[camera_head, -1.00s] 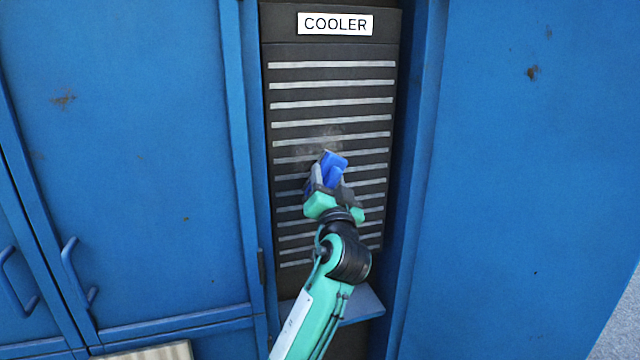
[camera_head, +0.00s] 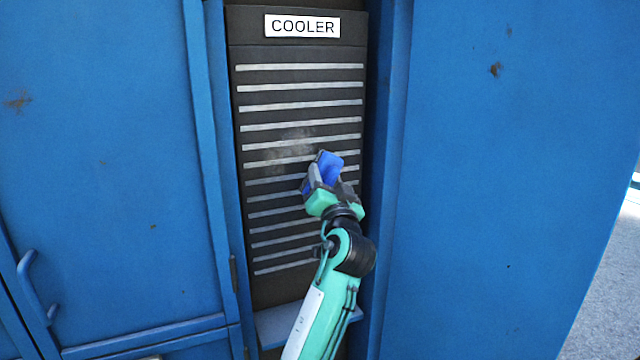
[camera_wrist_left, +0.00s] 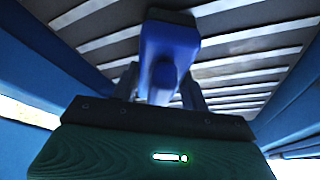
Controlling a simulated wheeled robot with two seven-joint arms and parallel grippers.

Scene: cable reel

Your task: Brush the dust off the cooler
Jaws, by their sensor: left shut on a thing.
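The cooler (camera_head: 300,225) is a tall dark panel with several light horizontal slats and a white COOLER label (camera_head: 303,26) at its top. A greyish dust patch (camera_head: 292,146) shows on its middle slats. My left gripper (camera_head: 320,183) is shut on a blue brush (camera_head: 329,167) in front of the slats, just below and right of the dust. In the left wrist view the blue brush (camera_wrist_left: 168,50) stands between the fingers, with the slats behind it. My right gripper is not in view.
Blue cabinet doors (camera_head: 100,180) flank the cooler on the left, with a handle (camera_head: 36,288) low down. A wide blue panel (camera_head: 500,200) stands on the right. A small blue ledge (camera_head: 278,325) juts out below the cooler.

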